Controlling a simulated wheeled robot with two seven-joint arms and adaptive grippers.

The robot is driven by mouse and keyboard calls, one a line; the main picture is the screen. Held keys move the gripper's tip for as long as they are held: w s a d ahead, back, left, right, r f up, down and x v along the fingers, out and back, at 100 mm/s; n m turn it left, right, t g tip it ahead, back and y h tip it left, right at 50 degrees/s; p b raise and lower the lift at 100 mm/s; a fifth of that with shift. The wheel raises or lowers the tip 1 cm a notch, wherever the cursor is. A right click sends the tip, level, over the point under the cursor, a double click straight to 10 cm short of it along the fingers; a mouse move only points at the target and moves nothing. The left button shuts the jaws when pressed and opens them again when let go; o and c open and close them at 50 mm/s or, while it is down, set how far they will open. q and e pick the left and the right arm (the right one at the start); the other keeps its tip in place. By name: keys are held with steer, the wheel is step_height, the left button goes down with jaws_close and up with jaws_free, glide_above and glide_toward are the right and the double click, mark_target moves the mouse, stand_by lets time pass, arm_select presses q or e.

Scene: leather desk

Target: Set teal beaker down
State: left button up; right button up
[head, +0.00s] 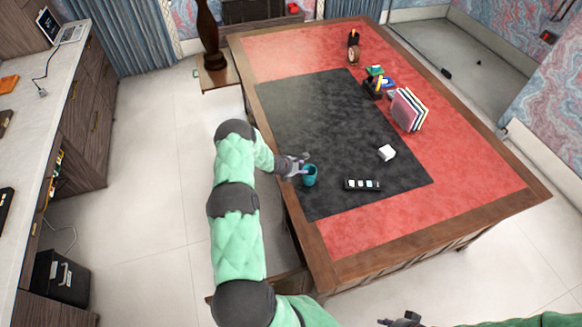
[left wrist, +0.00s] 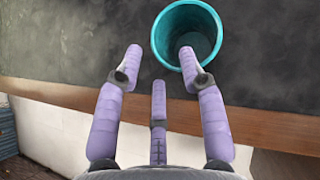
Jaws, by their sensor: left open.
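The teal beaker (head: 310,176) stands upright on the black desk mat (head: 320,120), near the desk's left edge. My left gripper (head: 298,169) is beside it on its left. In the left wrist view the beaker (left wrist: 188,34) is seen from above, with its open mouth showing and nothing visible inside. The left gripper's purple fingers (left wrist: 160,68) are spread open, and one fingertip overlaps the beaker's near rim in the picture. I cannot tell whether it touches. My right gripper (head: 405,319) is at the bottom edge of the head view, small and partly cut off.
Upright folders (head: 408,110) and a pen holder (head: 374,86) stand farther back. The mat's middle is clear. The wooden desk edge (left wrist: 240,122) runs under the left gripper.

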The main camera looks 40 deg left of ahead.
arm_select(q)
steer(key=v, duration=0.8)
steer(key=s+d+f+m+g+h, duration=0.1)
steer(key=s+d+f+m+g, duration=0.2)
steer(key=d, duration=0.5)
steer(key=s+d+f+m+g+h, duration=0.1)
steer(key=s+d+m, duration=0.1)
steer(key=d+m, duration=0.45)
steer(key=s+d+f+m+g+h, duration=0.2)
steer(key=s+d+m, duration=0.1)
steer(key=d, duration=0.6)
steer(key=s+d+r+m+g, duration=0.1)
steer(key=s+d+r+m, duration=0.1)
steer(key=s+d+m, duration=0.5)
steer(key=s+d+r+m+g, duration=0.1)
steer(key=s+d+m, duration=0.6)
steer(key=d+m, duration=0.6)
steer(key=shift+s+r+m, duration=0.15)
steer(key=shift+r+m, duration=0.2)
steer(key=shift+r, duration=0.05)
steer(key=shift+d+f, duration=0.1)
